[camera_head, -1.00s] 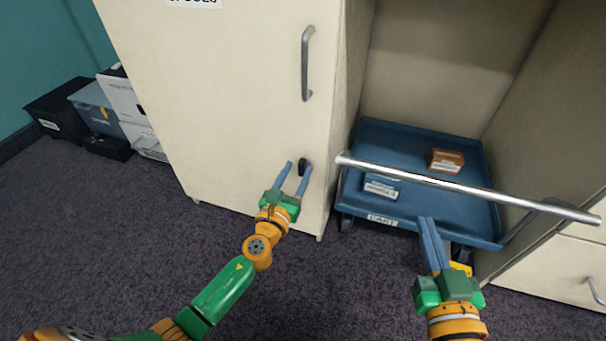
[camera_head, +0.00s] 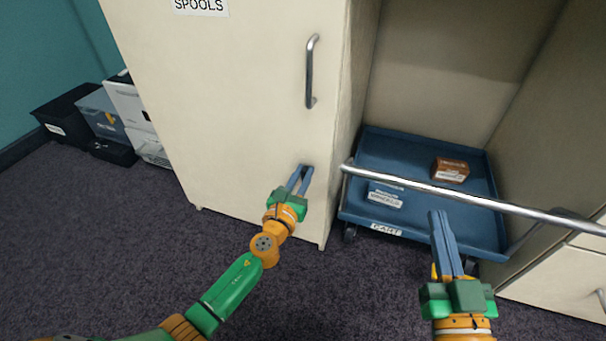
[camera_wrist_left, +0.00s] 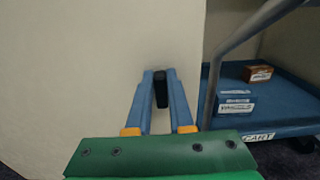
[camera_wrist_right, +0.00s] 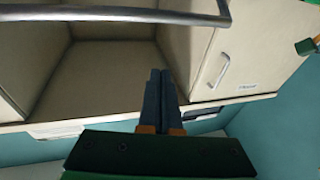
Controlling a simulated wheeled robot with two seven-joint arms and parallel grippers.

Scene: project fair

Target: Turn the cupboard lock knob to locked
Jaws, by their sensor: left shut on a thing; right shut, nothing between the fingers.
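The cream cupboard (camera_head: 235,110) has a black lock knob low on its door, below the silver handle (camera_head: 311,72). My left gripper (camera_head: 302,170) is at the knob, which its fingers mostly hide in the head view. In the left wrist view the black knob (camera_wrist_left: 161,90) stands upright between the blue fingertips, and the gripper is shut on it. My right gripper (camera_head: 440,215) is shut and empty, in front of the blue cart; its closed fingers also show in the right wrist view (camera_wrist_right: 160,75).
The blue cart (camera_head: 365,215) stands right of the cupboard, carrying a brown box (camera_head: 450,169) and a white-and-blue box (camera_head: 385,194). Bins (camera_head: 62,113) stand at the far left. Carpet in front is clear.

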